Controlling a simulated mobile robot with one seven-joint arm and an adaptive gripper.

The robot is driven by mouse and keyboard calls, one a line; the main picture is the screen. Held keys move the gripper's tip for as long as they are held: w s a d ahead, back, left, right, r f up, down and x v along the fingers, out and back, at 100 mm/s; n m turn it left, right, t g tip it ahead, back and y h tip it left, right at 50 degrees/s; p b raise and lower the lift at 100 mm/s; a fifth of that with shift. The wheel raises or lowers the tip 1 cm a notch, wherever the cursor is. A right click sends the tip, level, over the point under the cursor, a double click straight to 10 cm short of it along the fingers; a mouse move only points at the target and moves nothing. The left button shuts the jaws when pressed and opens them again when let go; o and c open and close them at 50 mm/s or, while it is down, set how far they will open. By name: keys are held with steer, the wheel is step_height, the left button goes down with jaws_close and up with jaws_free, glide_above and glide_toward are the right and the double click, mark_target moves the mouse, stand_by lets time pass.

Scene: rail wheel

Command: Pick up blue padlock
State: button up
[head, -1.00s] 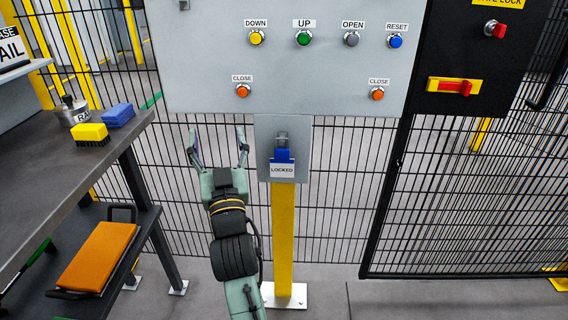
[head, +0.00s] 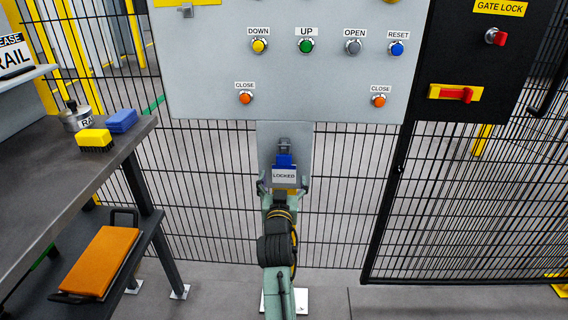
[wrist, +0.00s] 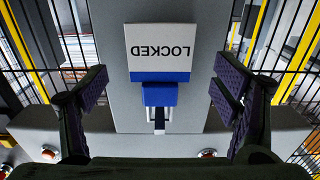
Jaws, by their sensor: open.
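The blue padlock (head: 284,160) hangs on a grey plate (head: 300,139) below the control panel, with a white LOCKED tag (head: 284,176) on its front. In the wrist view the padlock (wrist: 160,94) shows upside down near the middle, with its tag (wrist: 162,45) above it and the dark shackle below. My gripper (head: 283,184) is in front of the padlock, its fingers apart on either side of the tag. In the wrist view my open gripper (wrist: 160,92) has purple-padded fingers left and right of the padlock, with clear gaps and nothing between them touching.
The grey control panel (head: 320,95) with several buttons is above the padlock. A black gate lock box (head: 470,65) is at the right. A workbench (head: 45,165) with a yellow brush (head: 95,139) and blue block (head: 122,118) stands at the left. Wire fence is behind.

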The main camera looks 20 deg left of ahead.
mark_target(284, 172)
steer(key=shift+x, duration=1.55)
steer(key=shift+c, duration=0.2)
steer(key=c, duration=1.2)
